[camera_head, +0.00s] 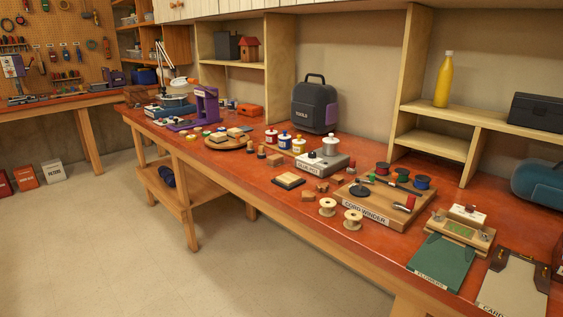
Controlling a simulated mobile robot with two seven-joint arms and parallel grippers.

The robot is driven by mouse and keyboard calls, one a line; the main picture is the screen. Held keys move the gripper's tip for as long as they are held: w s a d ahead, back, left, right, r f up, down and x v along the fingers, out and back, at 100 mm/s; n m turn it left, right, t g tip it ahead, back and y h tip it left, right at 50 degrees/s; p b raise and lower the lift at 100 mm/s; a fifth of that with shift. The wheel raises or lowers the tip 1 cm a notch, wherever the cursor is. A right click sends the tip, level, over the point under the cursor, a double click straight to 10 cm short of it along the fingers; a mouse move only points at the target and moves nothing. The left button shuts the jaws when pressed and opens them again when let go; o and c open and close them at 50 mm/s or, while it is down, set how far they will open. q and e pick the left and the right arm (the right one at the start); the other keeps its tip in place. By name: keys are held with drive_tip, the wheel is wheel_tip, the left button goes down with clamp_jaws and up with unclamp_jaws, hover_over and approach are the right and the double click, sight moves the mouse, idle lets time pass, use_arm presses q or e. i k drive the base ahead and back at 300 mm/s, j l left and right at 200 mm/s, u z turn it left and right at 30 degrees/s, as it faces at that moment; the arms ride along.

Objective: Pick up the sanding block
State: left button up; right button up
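A flat block with a tan top and a dark base (288,180) lies on the red-topped workbench (252,191), near its front edge. It looks most like the sanding block, but it is too small here to be sure. Nothing covers it. Small brown wooden blocks (308,196) lie to its right, and a grey machine (326,163) stands behind it. Neither of my grippers is in view.
Open shelves (398,70) rise behind. The floor (130,250) before the bench is clear.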

sight(273, 161)
drive_tip(key=i+j+z, duration=0.1)
drive_tip(key=z, duration=0.35)
drive_tip(key=j+z, duration=0.15)
drive_tip(key=z, duration=0.35)
drive_tip(key=i+j+z, duration=0.1)
drive_tip(key=j+z, duration=0.45)
drive_tip(key=j, duration=0.15)
drive_tip(key=j+z, duration=0.2)
drive_tip(key=j, duration=0.6)
drive_tip(key=j+z, duration=0.2)
drive_tip(key=j, duration=0.6)
drive_tip(key=k, duration=0.05)
